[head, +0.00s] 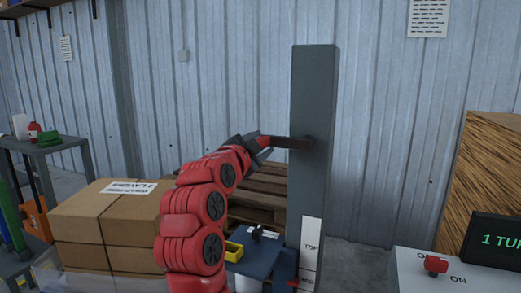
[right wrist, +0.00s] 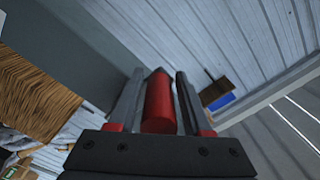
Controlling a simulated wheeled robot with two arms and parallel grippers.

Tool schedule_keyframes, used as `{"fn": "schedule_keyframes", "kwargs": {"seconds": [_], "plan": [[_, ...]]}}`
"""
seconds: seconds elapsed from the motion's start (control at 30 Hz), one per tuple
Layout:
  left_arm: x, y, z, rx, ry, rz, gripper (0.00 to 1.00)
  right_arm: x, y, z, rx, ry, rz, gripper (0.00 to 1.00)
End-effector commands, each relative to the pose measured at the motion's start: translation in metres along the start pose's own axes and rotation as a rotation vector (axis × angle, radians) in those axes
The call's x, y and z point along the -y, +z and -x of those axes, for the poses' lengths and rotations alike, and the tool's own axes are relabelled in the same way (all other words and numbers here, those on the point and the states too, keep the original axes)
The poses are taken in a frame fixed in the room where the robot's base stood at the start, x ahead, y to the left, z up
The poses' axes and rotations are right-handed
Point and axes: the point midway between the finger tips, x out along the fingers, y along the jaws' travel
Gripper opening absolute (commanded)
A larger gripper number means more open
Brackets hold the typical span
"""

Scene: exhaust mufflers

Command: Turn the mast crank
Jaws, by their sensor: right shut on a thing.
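The mast (head: 313,95) is a tall dark grey post right of centre in the head view. The mast crank (head: 290,143) is a dark arm that points left from the mast, about level. Its red handle (right wrist: 160,102) stands between the two fingers of my right gripper (right wrist: 159,78) in the right wrist view. In the head view my right gripper (head: 259,145) is shut on the handle at the crank's left end and partly hides it. A white strip marked TOP (head: 311,248) is on the lower mast, with a small red pointer near its bottom. My left gripper is out of view.
A pale box (head: 420,275) with a red switch (head: 436,265) and OFF/ON lettering stands at the lower right. A dark display (head: 497,240) shows "1 TUR", cut off. Cardboard boxes (head: 105,225) and wooden pallets (head: 265,195) stand left of the mast.

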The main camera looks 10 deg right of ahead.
Motion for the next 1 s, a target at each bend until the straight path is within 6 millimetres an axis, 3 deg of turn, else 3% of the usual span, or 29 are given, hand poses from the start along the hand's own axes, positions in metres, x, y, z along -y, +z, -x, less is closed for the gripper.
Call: {"fn": "schedule_keyframes", "kwargs": {"seconds": [0.5, 0.53, 0.6, 1.0], "plan": [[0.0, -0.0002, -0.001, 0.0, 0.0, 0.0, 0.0, 0.0013, -0.0076, -0.001, -0.013, 0.0, 0.001, 0.0], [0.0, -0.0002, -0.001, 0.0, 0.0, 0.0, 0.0, 0.0013, -0.0077, -0.001, -0.013, 0.0, 0.001, 0.52], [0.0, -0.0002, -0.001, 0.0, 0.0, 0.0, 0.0, 0.0013, -0.0072, -0.001, -0.012, 0.0, 0.001, 0.64], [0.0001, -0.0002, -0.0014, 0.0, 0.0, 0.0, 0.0, 0.002, -0.0032, 0.0056, -0.004, -0.001, 0.002, 0.67]]}}
